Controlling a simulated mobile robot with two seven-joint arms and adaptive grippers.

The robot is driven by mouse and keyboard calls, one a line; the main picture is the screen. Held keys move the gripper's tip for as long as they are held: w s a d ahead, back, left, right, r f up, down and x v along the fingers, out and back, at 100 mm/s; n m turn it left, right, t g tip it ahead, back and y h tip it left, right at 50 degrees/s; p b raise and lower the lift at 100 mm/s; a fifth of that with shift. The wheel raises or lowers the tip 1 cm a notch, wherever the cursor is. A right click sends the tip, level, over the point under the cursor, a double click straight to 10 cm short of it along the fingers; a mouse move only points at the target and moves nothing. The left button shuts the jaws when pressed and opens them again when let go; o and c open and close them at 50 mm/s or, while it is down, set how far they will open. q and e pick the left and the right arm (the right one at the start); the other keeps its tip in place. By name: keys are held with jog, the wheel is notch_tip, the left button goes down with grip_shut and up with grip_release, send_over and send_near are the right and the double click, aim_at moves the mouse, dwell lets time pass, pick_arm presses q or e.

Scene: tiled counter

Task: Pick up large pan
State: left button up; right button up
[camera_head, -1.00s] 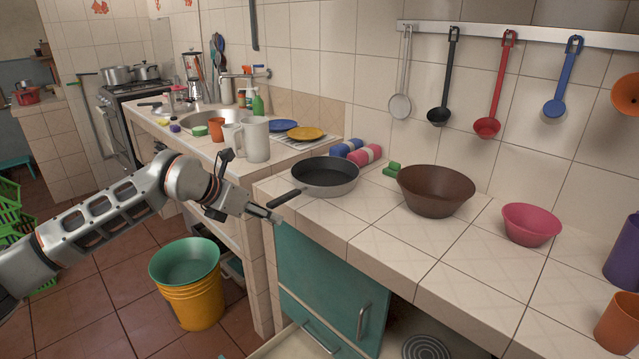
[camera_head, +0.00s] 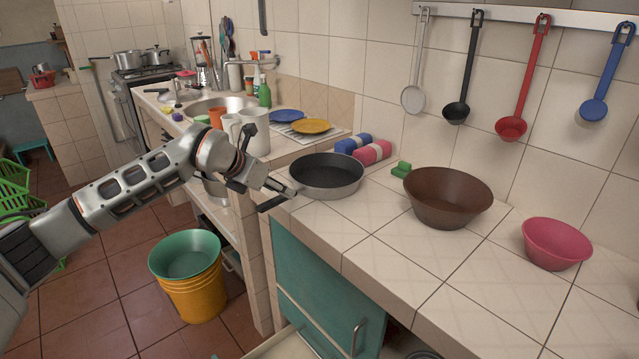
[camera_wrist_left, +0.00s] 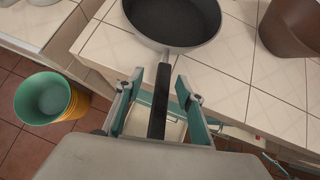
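The large pan (camera_head: 328,174) is dark inside with a grey outer wall. It sits on the tiled counter, its black handle (camera_head: 274,202) sticking out past the counter's edge toward my arm. My left gripper (camera_head: 284,191) is at the handle. In the left wrist view the pan (camera_wrist_left: 172,18) is at the top, and its handle (camera_wrist_left: 160,98) runs down between the two fingers of my left gripper (camera_wrist_left: 161,92). The fingers stand apart, with a gap on each side of the handle. My right gripper is in neither view.
A brown bowl (camera_head: 447,198) and a pink bowl (camera_head: 556,244) stand right of the pan. Blue and pink rolls (camera_head: 372,152) and green sponges (camera_head: 401,169) lie behind it. A white pitcher (camera_head: 254,133) is at the left. Stacked buckets (camera_head: 192,290) stand on the floor.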

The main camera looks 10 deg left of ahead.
pick_arm(q)
jog(key=x, duration=0.5)
jog(key=shift+d, duration=0.4)
jog(key=shift+r, duration=0.1)
grip_shut()
jog(key=shift+r, duration=0.15)
